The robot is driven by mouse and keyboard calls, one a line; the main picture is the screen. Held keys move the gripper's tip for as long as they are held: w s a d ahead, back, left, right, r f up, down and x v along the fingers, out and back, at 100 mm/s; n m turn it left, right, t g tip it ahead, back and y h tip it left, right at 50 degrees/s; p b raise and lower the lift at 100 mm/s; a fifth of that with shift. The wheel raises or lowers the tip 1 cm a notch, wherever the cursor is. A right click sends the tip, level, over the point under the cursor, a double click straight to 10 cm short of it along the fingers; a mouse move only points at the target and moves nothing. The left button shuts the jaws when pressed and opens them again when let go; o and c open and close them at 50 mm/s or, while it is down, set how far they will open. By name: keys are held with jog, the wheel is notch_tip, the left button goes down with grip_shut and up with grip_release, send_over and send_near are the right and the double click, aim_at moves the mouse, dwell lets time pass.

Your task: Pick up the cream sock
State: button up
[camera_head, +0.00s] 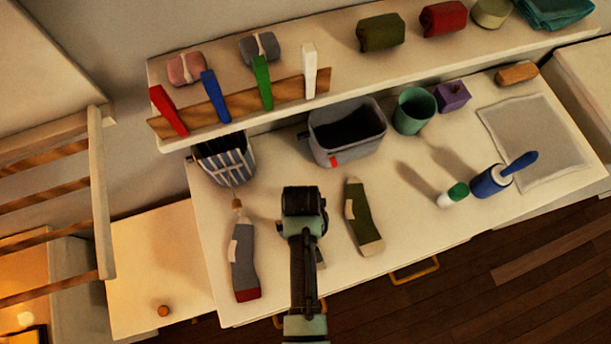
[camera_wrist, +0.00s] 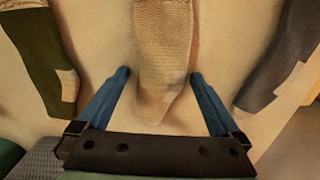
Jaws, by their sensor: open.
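The cream sock (camera_wrist: 163,45) lies flat on the light tabletop in the middle of the wrist view, its lower end reaching between my fingers. My gripper (camera_wrist: 160,76) is open, with one blue finger on each side of the sock and bare tabletop showing between each finger and the fabric. It holds nothing. How high the fingertips are above the table is hard to tell. In the head view my arm and the dark end of my gripper (camera_head: 303,202) stand over the table and hide most or all of the cream sock.
A grey sock with a red end (camera_head: 243,262) lies left of my arm and an olive sock (camera_head: 361,216) lies right. Behind are a striped basket (camera_head: 224,160), a grey bin (camera_head: 346,130) and a green cup (camera_head: 413,111). A lint roller (camera_head: 492,180) lies right.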

jog(key=shift+c, duration=0.2)
jog(key=c, duration=1)
jog(key=shift+r, duration=0.15)
